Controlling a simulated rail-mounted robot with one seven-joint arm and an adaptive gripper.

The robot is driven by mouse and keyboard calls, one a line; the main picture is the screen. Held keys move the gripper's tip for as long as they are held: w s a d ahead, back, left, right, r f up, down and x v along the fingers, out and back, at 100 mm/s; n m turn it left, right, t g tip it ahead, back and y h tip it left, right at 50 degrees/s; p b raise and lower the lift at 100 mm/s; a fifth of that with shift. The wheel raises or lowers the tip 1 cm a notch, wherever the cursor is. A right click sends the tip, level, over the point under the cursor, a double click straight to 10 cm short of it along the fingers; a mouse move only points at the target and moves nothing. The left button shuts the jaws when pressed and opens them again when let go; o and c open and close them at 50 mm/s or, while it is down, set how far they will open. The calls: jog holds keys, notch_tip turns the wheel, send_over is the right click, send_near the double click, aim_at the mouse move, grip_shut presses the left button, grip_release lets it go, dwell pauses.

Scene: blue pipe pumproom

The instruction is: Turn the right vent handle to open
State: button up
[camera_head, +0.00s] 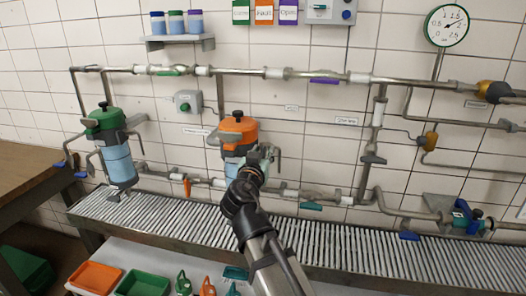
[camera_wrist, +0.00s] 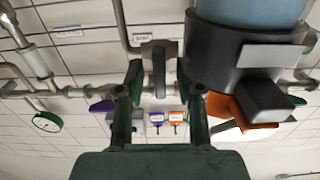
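The right canister (camera_head: 238,130) has an orange lid and a blue body. It shows large and upside down in the wrist view (camera_wrist: 245,55). A thin grey pipe (camera_wrist: 122,25) beside it bends to a small dark-grey handle (camera_wrist: 159,72), which I take to be the right vent handle. In the head view my gripper (camera_head: 264,157) is just right of the canister and hides most of that fitting. In the wrist view my gripper (camera_wrist: 160,92) is open, its fingers apart on either side of the handle. Whether either finger touches it I cannot tell.
The left canister (camera_head: 105,125) has a green lid. Horizontal pipes (camera_head: 245,72) run along the tiled wall, with a round gauge (camera_head: 447,26) at upper right. A grated shelf (camera_head: 340,245) lies below. An orange tray (camera_head: 95,277) stands at lower left.

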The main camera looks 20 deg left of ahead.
jog(key=shift+w, duration=0.25)
grip_shut()
